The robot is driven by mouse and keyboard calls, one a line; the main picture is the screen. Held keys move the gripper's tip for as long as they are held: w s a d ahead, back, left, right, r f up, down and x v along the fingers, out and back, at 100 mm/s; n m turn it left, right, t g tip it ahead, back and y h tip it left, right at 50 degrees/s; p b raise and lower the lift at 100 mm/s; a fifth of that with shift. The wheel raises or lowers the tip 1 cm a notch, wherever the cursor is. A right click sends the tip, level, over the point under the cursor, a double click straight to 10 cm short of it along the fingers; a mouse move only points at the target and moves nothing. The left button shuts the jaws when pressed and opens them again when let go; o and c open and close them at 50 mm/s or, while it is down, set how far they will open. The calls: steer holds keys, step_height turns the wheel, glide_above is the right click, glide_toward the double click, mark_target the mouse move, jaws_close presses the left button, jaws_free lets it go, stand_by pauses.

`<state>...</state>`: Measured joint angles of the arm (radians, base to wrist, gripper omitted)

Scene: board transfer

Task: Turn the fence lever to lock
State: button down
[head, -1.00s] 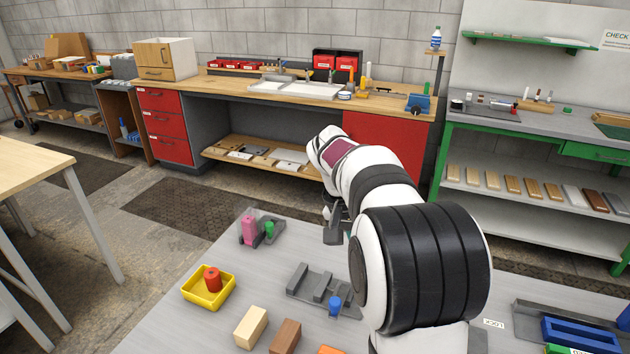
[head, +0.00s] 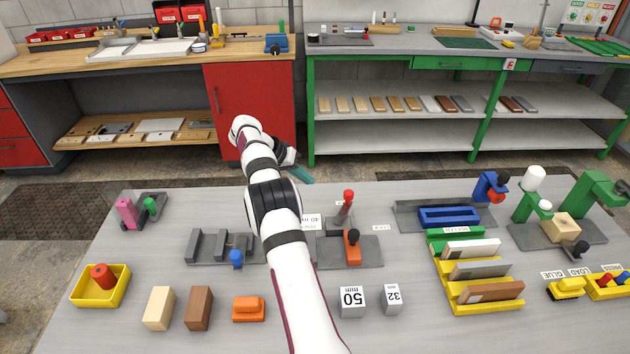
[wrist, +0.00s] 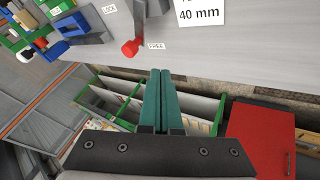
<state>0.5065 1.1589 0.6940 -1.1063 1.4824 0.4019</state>
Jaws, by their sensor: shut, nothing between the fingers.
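The fence lever (head: 347,200) has a red knob and stands at the back of a dark grey base, mid-table in the head view. In the wrist view its red knob (wrist: 130,47) lies beside the FREE label (wrist: 156,46). The LOCK label (wrist: 109,9) is farther off, near the top edge. My gripper (head: 305,177) is to the left of and beyond the lever in the head view, near the table's back edge. In the wrist view its two teal fingers (wrist: 160,73) are together, empty and apart from the knob.
An orange block with a black knob (head: 352,248) sits in front of the lever. A white 40 mm card (wrist: 200,11) is beside it. A grey slotted fixture (head: 207,246) with a blue knob is left of my arm. A blue-and-grey fixture (head: 405,215) stands right.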

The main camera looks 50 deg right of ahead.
mark_target(351, 195)
steer(key=x, duration=0.7)
steer(key=shift+d+f, duration=0.15)
steer(key=shift+f, duration=0.2)
steer(key=shift+s+d+r, duration=0.1)
steer(key=shift+s+d, duration=0.25)
steer(key=shift+s, duration=0.25)
steer(key=shift+s+d+r, duration=0.1)
steer(key=shift+s+d, duration=0.25)
steer(key=shift+s, duration=0.25)
steer(key=shift+s+d, duration=0.3)
steer(key=shift+s, duration=0.2)
steer(key=shift+s+d, duration=1)
steer(key=shift+s, duration=0.2)
steer(key=shift+s+d, duration=0.25)
steer(key=shift+s, duration=1.6)
